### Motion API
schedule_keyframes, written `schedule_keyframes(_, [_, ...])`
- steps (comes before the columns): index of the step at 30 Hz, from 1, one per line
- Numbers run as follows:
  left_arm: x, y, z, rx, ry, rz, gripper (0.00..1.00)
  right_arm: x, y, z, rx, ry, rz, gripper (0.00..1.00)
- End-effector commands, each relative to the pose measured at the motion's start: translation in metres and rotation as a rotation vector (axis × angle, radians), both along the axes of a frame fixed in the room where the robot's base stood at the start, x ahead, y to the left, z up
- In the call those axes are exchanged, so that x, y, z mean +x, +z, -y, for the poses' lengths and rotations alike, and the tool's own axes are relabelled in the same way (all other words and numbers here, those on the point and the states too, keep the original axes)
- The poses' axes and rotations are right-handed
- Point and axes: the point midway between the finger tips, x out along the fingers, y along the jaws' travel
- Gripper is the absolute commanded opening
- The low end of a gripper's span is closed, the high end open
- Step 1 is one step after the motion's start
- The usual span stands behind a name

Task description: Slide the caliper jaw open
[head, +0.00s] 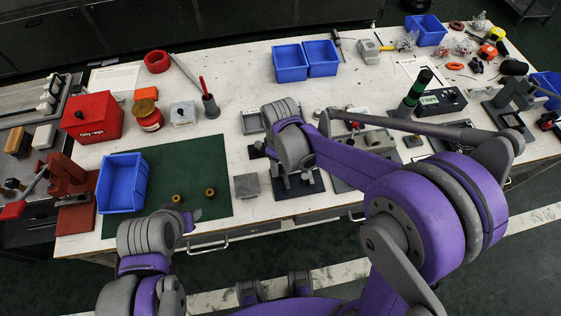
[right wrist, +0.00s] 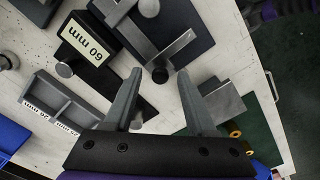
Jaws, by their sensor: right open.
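The caliper (right wrist: 128,28) is a grey metal bar with a crosswise jaw (right wrist: 172,47) on a dark base plate, with round knobs beside it. A black block labelled "60 mm" (right wrist: 88,42) lies beside the bar. My right gripper (right wrist: 160,72) is open and empty, its fingertips on either side of a knob at the caliper's near end; whether they touch anything is unclear. In the head view my right gripper (head: 297,180) hangs over the dark plate and hides much of the caliper. My left gripper (head: 190,214) is over the green mat's near edge; its opening is unclear.
A grey block (head: 246,186) stands left of the caliper plate; it also shows in the right wrist view (right wrist: 222,100). Two small brass pieces (head: 210,192) and a blue bin (head: 123,183) are on the green mat (head: 190,155). A grey divided tray (right wrist: 62,100) is nearby.

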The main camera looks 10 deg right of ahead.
Motion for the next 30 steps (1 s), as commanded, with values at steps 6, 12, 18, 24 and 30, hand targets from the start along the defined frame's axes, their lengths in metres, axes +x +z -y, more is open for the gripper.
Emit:
schedule_keyframes(6, [0.001,0.002,0.0,0.0,0.0,0.001,0.5,0.0,0.014,0.0,0.0,0.0,0.0,0.56])
schedule_keyframes(12, [0.002,0.007,0.0,0.0,0.0,0.004,0.5,0.0,0.054,0.0,0.0,0.0,0.0,0.56])
schedule_keyframes(18, [0.003,0.011,0.0,0.0,0.0,0.006,0.5,0.0,0.09,0.0,0.0,0.0,0.0,0.56])
schedule_keyframes(24, [0.004,0.012,0.0,0.0,0.0,0.007,0.5,0.0,0.107,0.0,0.0,0.0,0.0,0.56])
schedule_keyframes(30, [0.004,0.012,0.0,0.0,0.0,0.007,0.5,0.0,0.108,0.0,0.0,0.0,0.0,0.56])
